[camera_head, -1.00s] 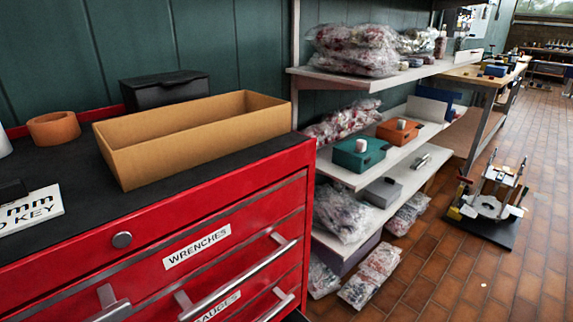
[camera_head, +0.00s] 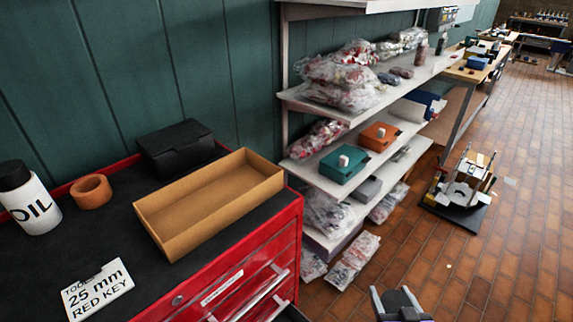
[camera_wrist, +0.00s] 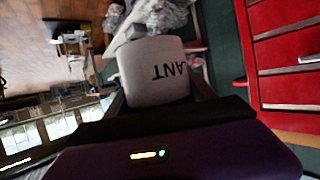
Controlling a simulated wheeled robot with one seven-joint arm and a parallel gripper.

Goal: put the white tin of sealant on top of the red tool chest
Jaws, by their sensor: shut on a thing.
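The white tin of sealant (camera_wrist: 155,68) fills the middle of the wrist view, with the dark letters "ANT" upside down on its side. My gripper (camera_wrist: 160,92) is shut on it, with a dark finger on each side. The red tool chest (camera_head: 282,222) stands at the lower left of the head view, with a black top. The chest's red drawers (camera_wrist: 290,50) show at the right of the wrist view, apart from the tin. I cannot make out the tin in the head view.
On the chest top are a cardboard tray (camera_head: 220,216), a white oil bottle (camera_head: 36,213), an orange ring (camera_head: 92,192), a black box (camera_head: 178,148) and a white sign (camera_head: 97,290). Bare black top shows between them. Shelves (camera_head: 345,108) stand right of the chest.

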